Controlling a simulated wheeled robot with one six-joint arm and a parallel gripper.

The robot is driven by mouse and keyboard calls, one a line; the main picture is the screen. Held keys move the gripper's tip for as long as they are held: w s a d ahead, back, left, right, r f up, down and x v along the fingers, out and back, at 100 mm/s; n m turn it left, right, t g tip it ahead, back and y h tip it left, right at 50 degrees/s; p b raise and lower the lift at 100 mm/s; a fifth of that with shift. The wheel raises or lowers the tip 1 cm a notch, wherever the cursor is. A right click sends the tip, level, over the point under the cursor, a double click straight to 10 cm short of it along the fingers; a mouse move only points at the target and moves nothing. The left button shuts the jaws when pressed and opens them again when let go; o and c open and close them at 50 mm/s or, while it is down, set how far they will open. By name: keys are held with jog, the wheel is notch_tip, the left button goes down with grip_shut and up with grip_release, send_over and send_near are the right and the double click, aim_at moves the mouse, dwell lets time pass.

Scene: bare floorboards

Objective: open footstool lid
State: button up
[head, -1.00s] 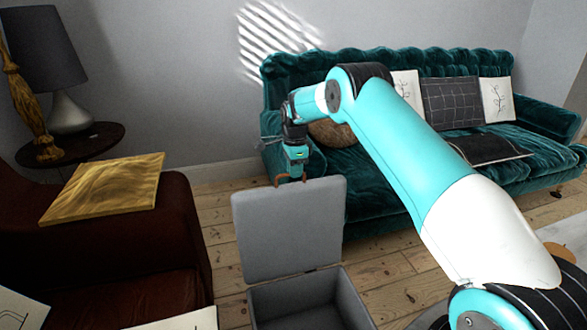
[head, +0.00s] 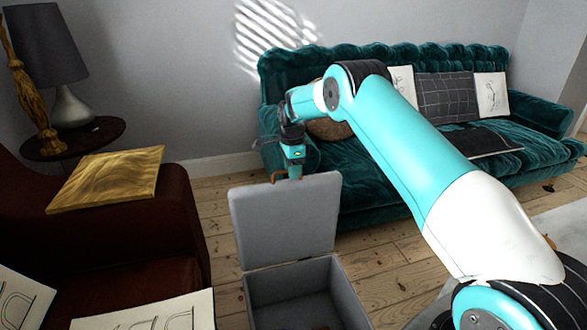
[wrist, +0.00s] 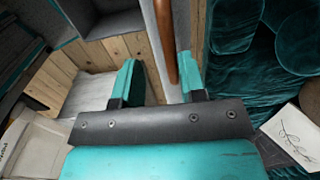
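The footstool is a grey box (head: 262,315) on the floor, with its inside in view. Its flat grey lid (head: 285,225) stands raised, roughly upright, at the back edge of the box. My gripper (head: 291,176) is at the top edge of the lid, by a copper-coloured handle (head: 276,176). In the wrist view the handle (wrist: 163,40) runs between the two teal fingers of my gripper (wrist: 158,82). The fingers stand apart, with a gap beside the handle; the handle is nearer the right finger.
A teal velvet sofa (head: 375,190) stands behind the lid, close to my gripper. A dark red armchair (head: 180,225) with a gold board (head: 110,180) on its arm stands at left. A side table (head: 100,138) with a lamp is at back left. Bare floorboards (head: 218,220) show around the box.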

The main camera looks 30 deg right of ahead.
notch_tip(320, 180, up, 17)
jog(key=p, duration=0.1)
jog(key=shift+r+p, duration=0.2)
jog(key=shift+p, duration=0.15)
dwell(0.5)
